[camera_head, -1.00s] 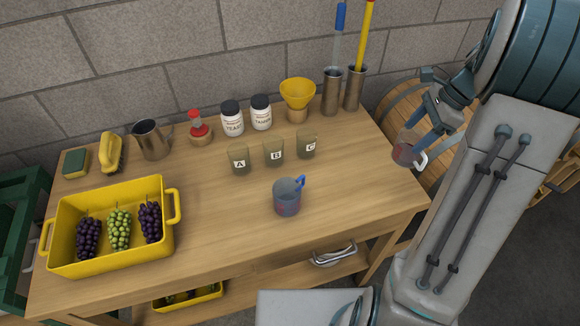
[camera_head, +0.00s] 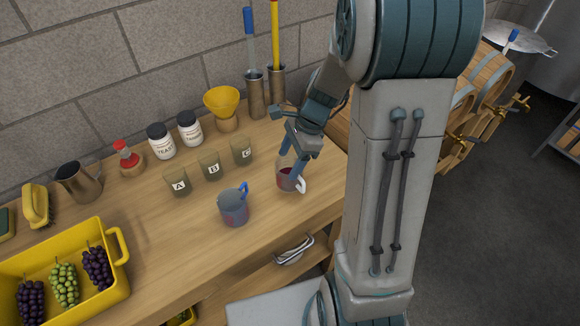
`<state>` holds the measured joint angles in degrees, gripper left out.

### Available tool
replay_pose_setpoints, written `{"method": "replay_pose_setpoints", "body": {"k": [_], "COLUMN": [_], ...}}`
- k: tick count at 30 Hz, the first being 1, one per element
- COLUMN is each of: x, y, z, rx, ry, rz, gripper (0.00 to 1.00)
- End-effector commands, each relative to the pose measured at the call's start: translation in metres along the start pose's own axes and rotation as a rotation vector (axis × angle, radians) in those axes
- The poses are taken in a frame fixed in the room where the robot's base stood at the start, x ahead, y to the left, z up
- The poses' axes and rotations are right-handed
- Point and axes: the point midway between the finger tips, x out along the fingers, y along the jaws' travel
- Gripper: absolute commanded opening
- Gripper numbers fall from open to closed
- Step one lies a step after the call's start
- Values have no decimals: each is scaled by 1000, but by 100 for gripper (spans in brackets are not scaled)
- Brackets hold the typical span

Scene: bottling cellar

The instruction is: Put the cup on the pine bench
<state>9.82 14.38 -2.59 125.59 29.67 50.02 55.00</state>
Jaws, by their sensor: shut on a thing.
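My gripper (camera_head: 295,163) is shut on a clear cup (camera_head: 285,180) with dark red contents and a white handle. The cup is upright over the right end of the pine bench (camera_head: 180,245). I cannot tell whether its base touches the bench top. My gripper's fingers hide part of the cup's rim. Another clear cup (camera_head: 233,209), with a blue handle and reddish markings, stands on the bench to the left of the held cup, apart from it.
Beakers A (camera_head: 177,183), B (camera_head: 211,167) and C (camera_head: 241,151) stand behind the blue-handled cup. A yellow funnel (camera_head: 221,103) and metal cylinders (camera_head: 256,95) stand at the back. A yellow crate (camera_head: 110,285) of grapes is at left. Bare wood lies between the crate and blue-handled cup.

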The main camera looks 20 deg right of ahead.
Motion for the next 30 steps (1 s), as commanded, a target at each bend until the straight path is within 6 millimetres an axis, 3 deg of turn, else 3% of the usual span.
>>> {"method": "replay_pose_setpoints", "body": {"k": [9,21,22,24,30], "x": [35,41,41,40,40], "y": [0,0,0,0,0], "z": [-14,-16,-16,-16,-16], "rx": [2,1,0,0,0], "ry": [0,0,0,0,0], "rz": [2,0,0,0,0], "gripper": [26,26,67,86,86]}}
